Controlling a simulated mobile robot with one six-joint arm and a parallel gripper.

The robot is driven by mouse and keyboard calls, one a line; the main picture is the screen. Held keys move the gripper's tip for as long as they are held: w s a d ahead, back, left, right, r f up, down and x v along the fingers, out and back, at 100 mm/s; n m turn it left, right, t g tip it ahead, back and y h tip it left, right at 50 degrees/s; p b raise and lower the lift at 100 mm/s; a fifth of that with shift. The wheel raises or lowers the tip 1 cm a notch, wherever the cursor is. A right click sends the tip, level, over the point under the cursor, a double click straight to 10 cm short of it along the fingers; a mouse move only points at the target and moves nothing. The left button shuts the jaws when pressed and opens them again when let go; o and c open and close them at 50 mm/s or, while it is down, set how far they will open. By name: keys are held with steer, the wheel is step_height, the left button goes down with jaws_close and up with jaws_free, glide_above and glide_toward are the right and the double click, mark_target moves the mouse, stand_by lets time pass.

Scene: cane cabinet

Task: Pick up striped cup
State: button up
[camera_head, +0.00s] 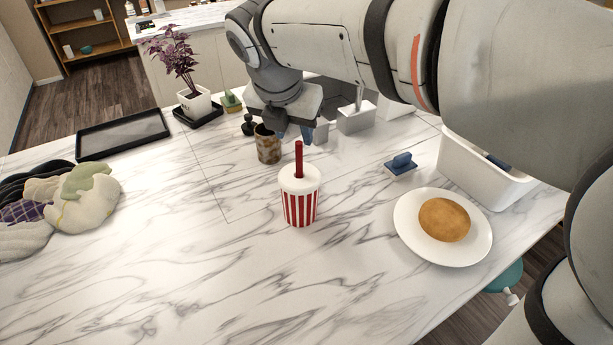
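The striped cup (300,208) stands upright on the marble counter near the middle of the camera_head view. It has red and white vertical stripes, a white domed lid and a dark red straw. My gripper (293,133) is above and behind the cup, further back over the counter, and does not touch it. Its blue-tipped fingers point down and look spread apart, with nothing seen between them. The cup is fully in view.
A brown mottled cup (268,150) stands close by my gripper. A white plate (408,238) with a bun (444,219), a blue-handled brush (400,164) and a white bin (470,182) are right. Cloth items (85,200) lie left. The front counter is clear.

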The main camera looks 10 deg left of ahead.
mark_target(298, 145)
steer(key=x, duration=0.7)
steer(key=shift+w+f+p, duration=0.2)
steer(key=shift+w+p, duration=0.15)
steer(key=shift+w, duration=0.05)
jaws_close()
